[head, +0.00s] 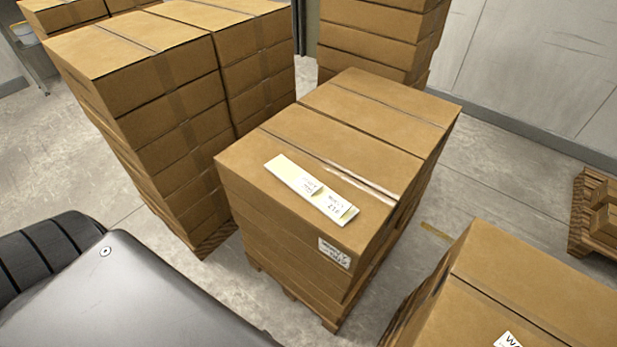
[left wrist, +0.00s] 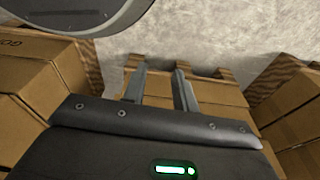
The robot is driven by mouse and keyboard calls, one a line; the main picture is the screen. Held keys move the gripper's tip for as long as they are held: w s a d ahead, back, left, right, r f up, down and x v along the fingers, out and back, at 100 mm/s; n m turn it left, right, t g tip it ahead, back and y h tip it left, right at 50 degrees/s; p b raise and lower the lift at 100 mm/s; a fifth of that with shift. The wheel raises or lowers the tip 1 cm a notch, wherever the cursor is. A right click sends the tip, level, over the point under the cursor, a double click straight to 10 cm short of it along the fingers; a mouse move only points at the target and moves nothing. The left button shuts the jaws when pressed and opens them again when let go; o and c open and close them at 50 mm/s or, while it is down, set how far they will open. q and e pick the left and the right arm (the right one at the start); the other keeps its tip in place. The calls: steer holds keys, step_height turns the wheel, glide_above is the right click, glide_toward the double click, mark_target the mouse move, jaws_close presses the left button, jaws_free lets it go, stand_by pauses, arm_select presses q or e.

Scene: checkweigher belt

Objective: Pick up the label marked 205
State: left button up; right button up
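Two white labels lie flat on top of the middle box stack in the head view: one label (head: 292,176) toward the back left, the other label (head: 328,203) just right of it, touching or slightly overlapping. Both carry small print and a yellowish strip; the print is too small to read surely, so I cannot tell which is 205. My left gripper (left wrist: 160,75) shows in the left wrist view with its two fingers apart and nothing between them, over boxes and a pallet edge. It is not visible in the head view. My right gripper is not in view.
The middle box stack (head: 255,160) stands on a wooden pallet. A taller stack (head: 150,85) rises close on its left, another (head: 375,40) behind it. A box (head: 530,285) with a white label stands at lower right. Bare concrete floor (head: 485,180) lies to the right.

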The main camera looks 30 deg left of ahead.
arm_select(q)
steer(key=w+r+p, duration=0.2)
steer(key=w+r, duration=0.3)
steer(key=r, duration=0.8)
step_height(320, 180, up, 29)
steer(key=t+h+p, duration=0.3)
steer(key=t+p, duration=0.3)
steer(key=t, duration=0.5)
glide_above(314, 196)
steer(key=s+a, duration=0.1)
steer(key=s, duration=0.4)
steer(key=shift+w+a+f+m, duration=0.1)
steer(key=shift+a+f+m, duration=0.05)
steer(key=shift+m, duration=0.15)
steer(key=shift+w+f, duration=0.15)
steer(key=shift+w, duration=0.1)
steer(key=shift+w+d, duration=0.2)
steer(key=shift+w, duration=0.1)
steer(key=p+x, duration=0.1)
steer(key=x, duration=0.2)
steer(key=shift+w+f, duration=0.15)
steer(key=shift+f, duration=0.1)
steer(key=shift+w+f, duration=0.3)
steer(key=shift+w, duration=0.15)
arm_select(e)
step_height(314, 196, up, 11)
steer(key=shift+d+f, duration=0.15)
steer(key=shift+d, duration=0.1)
